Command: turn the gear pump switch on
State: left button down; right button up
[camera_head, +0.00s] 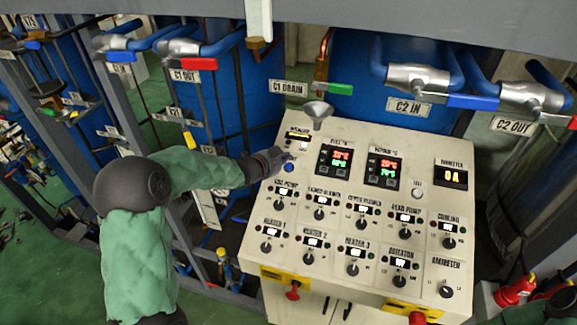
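The cream control panel (345,285) carries two rows of black rotary switches. Small lettering is blurred. Two switches have labels that seem to end in PUMP: the leftmost upper-row switch (281,206) and the fourth upper-row switch (402,232). I cannot tell for sure which is the gear pump. My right gripper is not seen.
Red knobs (293,292) stick out below the front. Blue tanks (238,95), pipes and valves surround the panel.

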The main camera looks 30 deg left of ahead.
aim_at(405, 233)
jog(key=k+j, duration=0.15)
jog(key=k, duration=0.85)
